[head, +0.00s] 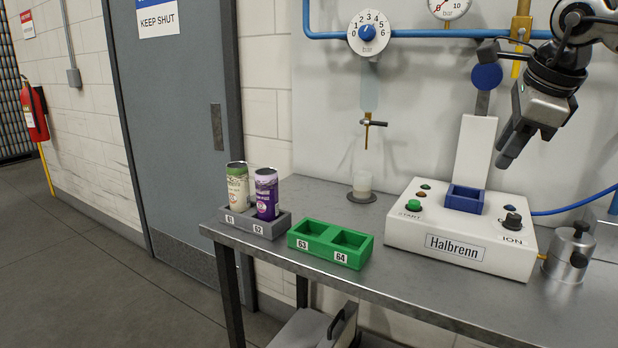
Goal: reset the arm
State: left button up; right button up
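My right gripper (507,152) hangs in the air at the upper right, above the right part of the white Halbrenn machine (420,238). Its fingers point down and left and show edge-on, so I cannot tell whether they are open or shut. No can shows at its fingertips. My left gripper is out of view. A green-and-white can (238,188) and a purple can (266,194) stand in the grey holder (262,229), in slots 61 and 62. The green holder (318,254), marked 63 and 64, is empty.
The machine has a blue socket (466,197), a green START button (413,204) and a black ION knob (513,221). A nozzle (367,135) hangs over a small cup (362,183). A metal cylinder (569,252) stands at the right. The table's front (430,310) is clear.

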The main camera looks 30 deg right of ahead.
jog(key=w+a+f+m+t+y, duration=0.35)
jog(key=a+f+m, duration=0.25)
jog(key=a+f, duration=0.35)
jog(key=w+a+f+m+t+y, duration=0.2)
jog(key=a+f+m+y, duration=0.35)
jog(key=a+f, duration=0.4)
jog(key=w+a+f+m+t+y, duration=0.2)
jog(key=a+f+m+t+y, duration=0.15)
jog(key=a+f+m, duration=0.5)
jog(key=s+a+f+m+g+h, duration=0.1)
jog(key=s+a+f+m+h, duration=0.2)
jog(key=s+f+m, duration=0.4)
jog(key=s+a+f+m+g+h, duration=0.2)
jog(key=s+a+f+m+h, duration=0.2)
jog(key=f+m, duration=0.8)
jog(key=s+a+m, duration=0.2)
jog(key=shift+s+f, duration=0.35)
